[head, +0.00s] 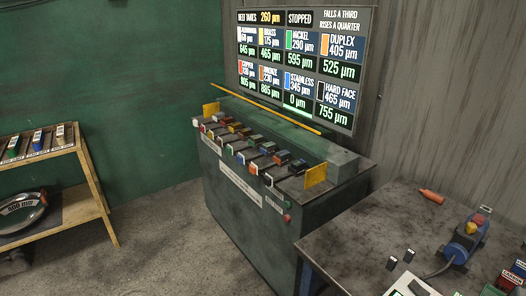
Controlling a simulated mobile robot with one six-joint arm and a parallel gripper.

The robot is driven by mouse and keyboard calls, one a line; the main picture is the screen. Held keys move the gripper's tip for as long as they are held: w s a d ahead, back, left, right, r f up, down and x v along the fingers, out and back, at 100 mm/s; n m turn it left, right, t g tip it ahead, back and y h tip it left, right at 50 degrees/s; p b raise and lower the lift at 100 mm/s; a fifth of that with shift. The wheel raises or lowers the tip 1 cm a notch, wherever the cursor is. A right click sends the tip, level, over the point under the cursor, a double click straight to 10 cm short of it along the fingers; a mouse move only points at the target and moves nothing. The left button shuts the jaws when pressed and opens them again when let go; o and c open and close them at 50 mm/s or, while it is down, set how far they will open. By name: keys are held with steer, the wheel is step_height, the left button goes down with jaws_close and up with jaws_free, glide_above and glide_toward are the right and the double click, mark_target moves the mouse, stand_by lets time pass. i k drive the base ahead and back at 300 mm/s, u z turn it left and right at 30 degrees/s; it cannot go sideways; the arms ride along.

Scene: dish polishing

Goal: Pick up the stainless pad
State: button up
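The wall board (302,67) has a stainless entry with a blue swatch, reading 345 µm with 0 µm below it. A row of small dark blocks with coloured ends (250,150) lies along the top of the green machine (245,200). A few labelled blocks lie on the wooden rack at left; one has a blue mark (37,140). The labels are too small to read, so I cannot tell which block is the stainless pad. My gripper is not in view.
The wooden rack (92,190) holds a round dish (22,212) on its lower shelf. A dark table (350,237) at right carries a blue tool (462,243), an orange piece (432,196) and small blocks. Bare floor (165,235) lies between the rack and machine.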

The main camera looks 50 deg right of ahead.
mark_target(270, 146)
steer(key=z, duration=0.1)
steer(key=i, duration=0.95)
steer(key=u, duration=0.05)
